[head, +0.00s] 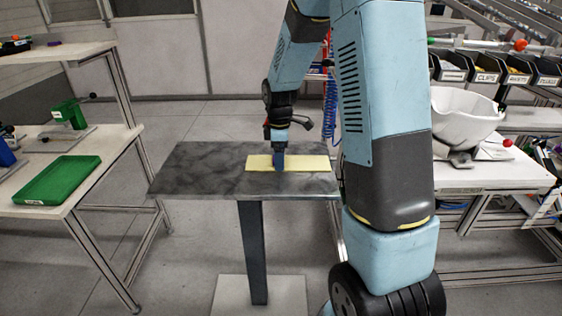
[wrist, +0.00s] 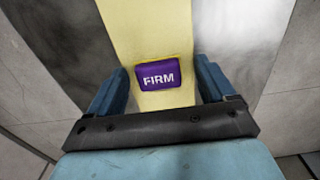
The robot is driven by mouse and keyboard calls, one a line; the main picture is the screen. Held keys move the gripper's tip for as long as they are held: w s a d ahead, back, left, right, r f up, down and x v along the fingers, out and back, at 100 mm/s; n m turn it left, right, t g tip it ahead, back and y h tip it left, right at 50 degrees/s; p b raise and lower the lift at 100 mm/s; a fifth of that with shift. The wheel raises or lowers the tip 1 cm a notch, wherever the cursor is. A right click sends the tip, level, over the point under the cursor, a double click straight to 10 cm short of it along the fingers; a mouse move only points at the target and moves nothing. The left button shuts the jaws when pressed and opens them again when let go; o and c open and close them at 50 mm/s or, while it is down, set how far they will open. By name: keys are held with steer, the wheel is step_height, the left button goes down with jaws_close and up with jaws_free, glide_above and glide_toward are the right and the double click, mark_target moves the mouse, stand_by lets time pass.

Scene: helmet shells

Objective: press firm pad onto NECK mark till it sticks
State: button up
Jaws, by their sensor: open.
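The firm pad (wrist: 159,77) is a small purple block marked FIRM. In the wrist view it lies on a yellow strip (wrist: 143,25). My gripper (wrist: 160,84) is open above the strip, with one blue finger on each side of the pad and gaps showing between them. In the head view my gripper (head: 279,160) points down at the yellow strip (head: 310,163) on the grey table, and the pad is hidden behind it. A white helmet shell (head: 465,112) sits tilted on a stand at the right. I cannot see the NECK mark.
The grey table (head: 185,180) stands on one post with floor around it. A left bench holds a green tray (head: 58,178) and a green fixture (head: 70,113). The right bench (head: 470,178) carries the shell stand, with labelled black bins (head: 485,72) behind.

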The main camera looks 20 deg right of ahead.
steer(key=c, duration=1.1)
steer(key=shift+r, duration=0.15)
